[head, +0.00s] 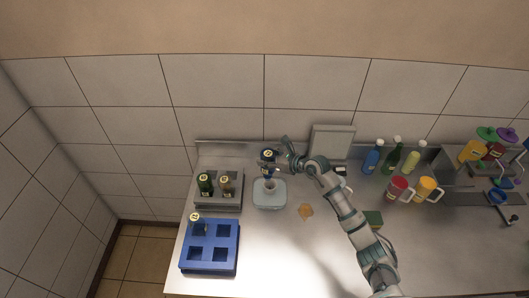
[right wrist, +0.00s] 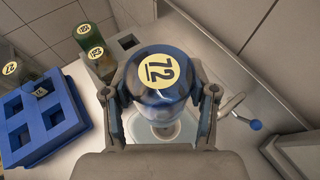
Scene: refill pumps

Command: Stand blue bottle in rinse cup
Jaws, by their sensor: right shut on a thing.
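My right gripper (head: 270,165) is shut on the blue bottle (right wrist: 165,82). The bottle's round end faces the wrist camera and carries a cream label reading 72. In the head view the bottle (head: 268,156) is above the pale blue square dish (head: 262,203), with a small round cup (head: 269,187) in the dish's middle. In the right wrist view the pale dish (right wrist: 185,130) shows below the bottle. The bottle's lower end and the cup are partly hidden, so I cannot tell whether they touch. My left gripper is not in view.
A grey rack (head: 219,203) with a green and a brown bottle stands left of the dish. A blue rack (head: 210,268) with one bottle is nearer the front. Bottles, mugs and a sink are at the right. An orange patch (head: 305,210) lies right of the dish.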

